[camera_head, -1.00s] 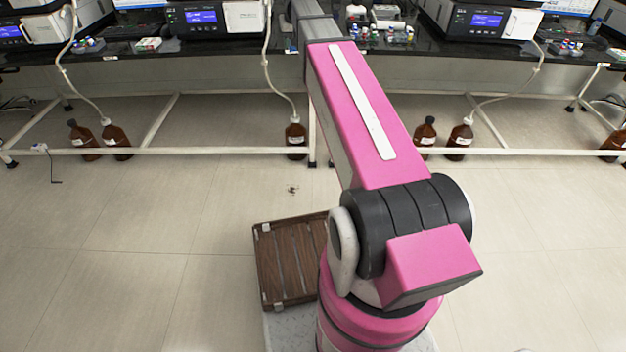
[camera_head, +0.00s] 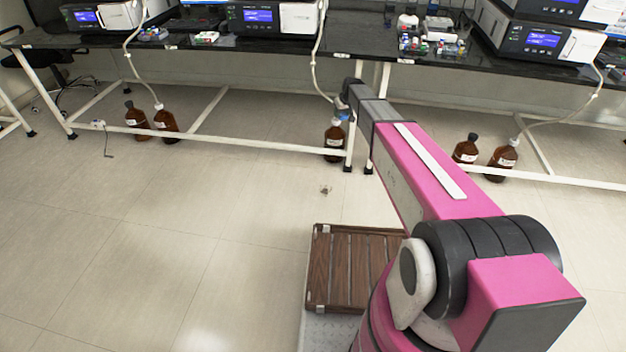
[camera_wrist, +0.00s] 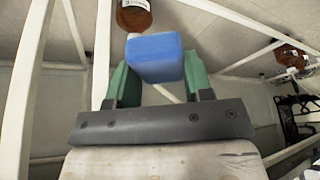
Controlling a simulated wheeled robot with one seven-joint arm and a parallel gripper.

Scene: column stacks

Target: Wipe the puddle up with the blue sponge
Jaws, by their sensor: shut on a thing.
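The blue sponge (camera_wrist: 155,57) is held between the two green fingers of my gripper (camera_wrist: 158,74) in the wrist view. The gripper is shut on it. In the head view the end of my arm reaches low at the bench's front edge, and a small bit of blue (camera_head: 343,116) shows there by a brown bottle. My gripper itself is hard to make out in that view. I cannot make out a clear puddle in either view. A small dark mark (camera_head: 326,190) lies on the pale floor in front of the bench.
The black-topped bench (camera_head: 368,66) carries instruments and small bottles. Its white legs and low rail (camera_head: 250,145) stand close to my arm's end. Brown bottles (camera_head: 333,140) with tubes stand on the floor beneath. A wooden slatted tray (camera_head: 345,270) is beside my arm's base. Open floor lies left.

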